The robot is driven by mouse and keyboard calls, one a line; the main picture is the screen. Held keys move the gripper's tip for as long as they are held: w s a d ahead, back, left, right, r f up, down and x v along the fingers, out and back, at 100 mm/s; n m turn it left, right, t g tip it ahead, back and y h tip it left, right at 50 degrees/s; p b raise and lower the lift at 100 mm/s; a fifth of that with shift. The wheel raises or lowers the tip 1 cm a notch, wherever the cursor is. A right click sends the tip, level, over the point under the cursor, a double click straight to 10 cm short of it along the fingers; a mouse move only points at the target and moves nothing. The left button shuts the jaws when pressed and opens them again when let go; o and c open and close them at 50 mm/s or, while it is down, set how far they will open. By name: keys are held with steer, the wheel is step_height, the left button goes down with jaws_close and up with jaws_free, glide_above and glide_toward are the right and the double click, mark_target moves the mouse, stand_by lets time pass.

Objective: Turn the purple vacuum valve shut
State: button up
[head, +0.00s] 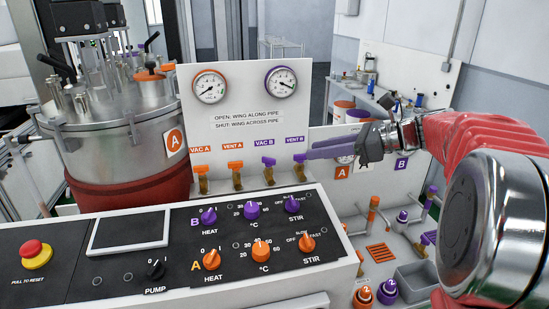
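The purple vacuum valve, labelled VAC B, (268,161) sits on the white panel, a purple wing handle on a short brass pipe. Its wing angle is too small in view to tell surely. The similar purple VENT B valve (299,158) is just right of it. My gripper (312,149) reaches in from the right with its fingers pointing left. The fingertips show close to the VENT B valve and to the right of the vacuum valve. I cannot tell whether they touch anything. The fingers look close together, but the gap is unclear.
Orange VAC A (200,170) and VENT A (236,167) valves stand to the left. Two gauges (281,82) are above. The control console (345,268) with knobs lies in front. A steel vessel (105,110) stands at left. A grey tray (412,274) is at lower right.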

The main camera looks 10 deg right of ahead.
mark_target(269, 161)
steer(key=x, duration=1.3)
steer(key=shift+w+a+f, duration=0.1)
steer(key=shift+a+f, duration=0.1)
steer(key=shift+c, duration=0.3)
jaws_close()
